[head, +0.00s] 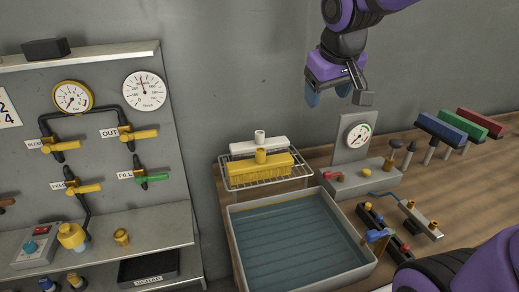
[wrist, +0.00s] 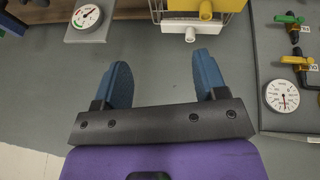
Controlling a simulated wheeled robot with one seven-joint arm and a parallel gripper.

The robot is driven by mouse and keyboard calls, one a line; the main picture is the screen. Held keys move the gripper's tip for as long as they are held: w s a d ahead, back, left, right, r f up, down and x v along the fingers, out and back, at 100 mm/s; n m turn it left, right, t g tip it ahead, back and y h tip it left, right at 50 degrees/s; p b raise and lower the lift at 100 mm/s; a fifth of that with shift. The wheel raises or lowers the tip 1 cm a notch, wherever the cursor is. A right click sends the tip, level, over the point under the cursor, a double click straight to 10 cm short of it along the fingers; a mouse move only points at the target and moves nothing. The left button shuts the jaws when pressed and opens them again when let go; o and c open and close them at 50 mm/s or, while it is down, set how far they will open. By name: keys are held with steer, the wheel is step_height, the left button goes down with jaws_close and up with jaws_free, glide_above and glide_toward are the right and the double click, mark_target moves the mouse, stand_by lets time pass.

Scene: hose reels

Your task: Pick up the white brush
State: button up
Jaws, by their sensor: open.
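The white brush (head: 242,147) lies on a wire rack behind a yellow brush, with a short upright white handle. In the wrist view the white brush (wrist: 180,27) shows at the top, partly hidden by the rack and beside the yellow brush. My gripper (head: 328,95) hangs in the air above and to the right of the rack. In the wrist view my gripper (wrist: 162,78) has its two blue fingers spread apart with nothing between them.
The yellow brush (head: 260,168) shares the rack (head: 228,181). A water-filled tray (head: 240,235) stands in front. A gauge stand (head: 345,146) is right of the rack. Blue, green and red brushes (head: 442,129) stand farther right. A valve panel (head: 25,100) is left.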

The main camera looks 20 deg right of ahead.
steer(key=w+a+f+n, duration=0.1)
steer(key=w+f, duration=0.2)
steer(key=w, duration=0.4)
steer(key=w+a+f, duration=0.1)
steer(key=w+f, duration=0.2)
steer(key=w, duration=0.4)
steer(key=y, duration=0.3)
glide_toward(260, 132)
steer(key=shift+n+g, duration=0.3)
steer(key=shift+n, duration=0.1)
steer(key=x, duration=0.5)
steer(key=shift+a+f, duration=0.2)
steer(key=shift+a, duration=0.15)
steer(key=shift+d+x, duration=0.15)
steer(key=shift+x, duration=1.15)
steer(key=shift+d+x, duration=0.15)
steer(key=shift+x, duration=1.15)
steer(key=shift+w, duration=0.15)
steer(key=shift+r, duration=0.1)
jaws_close()
